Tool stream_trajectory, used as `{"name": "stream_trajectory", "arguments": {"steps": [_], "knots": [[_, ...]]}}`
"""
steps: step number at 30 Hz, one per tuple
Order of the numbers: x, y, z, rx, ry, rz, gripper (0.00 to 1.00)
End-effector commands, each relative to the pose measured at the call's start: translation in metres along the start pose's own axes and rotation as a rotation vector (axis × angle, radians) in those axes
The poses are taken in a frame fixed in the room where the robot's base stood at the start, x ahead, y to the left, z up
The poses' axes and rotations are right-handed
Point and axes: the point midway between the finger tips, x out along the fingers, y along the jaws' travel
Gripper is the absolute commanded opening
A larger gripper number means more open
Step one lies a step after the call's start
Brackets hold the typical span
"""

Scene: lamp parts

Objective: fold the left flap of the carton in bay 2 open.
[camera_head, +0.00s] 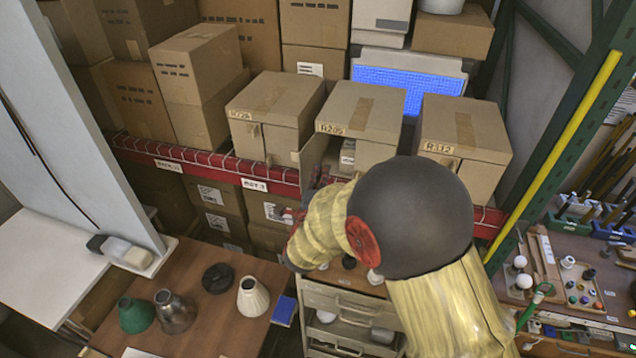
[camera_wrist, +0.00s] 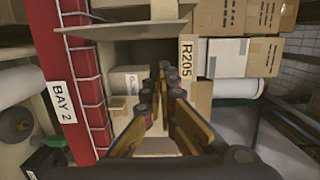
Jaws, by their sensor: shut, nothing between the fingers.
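The carton marked R205 (camera_head: 358,112) stands in the middle of three on the red shelf. Its left flap (camera_head: 313,153) stands out from the front, swung open. In the wrist view this left flap (camera_wrist: 125,31) shows nearly edge-on near the top. A smaller labelled box (camera_head: 347,157) shows inside the opening, and also in the wrist view (camera_wrist: 127,82). The right front is partly hidden by my arm and fingers. My gripper (camera_wrist: 163,72) is shut and empty in front of the opening, apart from the left flap. The head view mostly hides it behind my arm.
A drawer cabinet (camera_head: 345,305) and lamp-parts table (camera_head: 215,320) stand below.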

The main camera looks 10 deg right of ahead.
Motion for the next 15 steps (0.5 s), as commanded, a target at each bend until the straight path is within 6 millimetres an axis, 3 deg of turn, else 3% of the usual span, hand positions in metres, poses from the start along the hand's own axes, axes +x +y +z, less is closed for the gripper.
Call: {"name": "stream_trajectory", "arguments": {"steps": [7,15], "knots": [[0.011,-0.001,0.030,0.001,-0.001,-0.001,0.00],[0.013,0.000,0.039,0.001,0.001,0.000,0.00]]}}
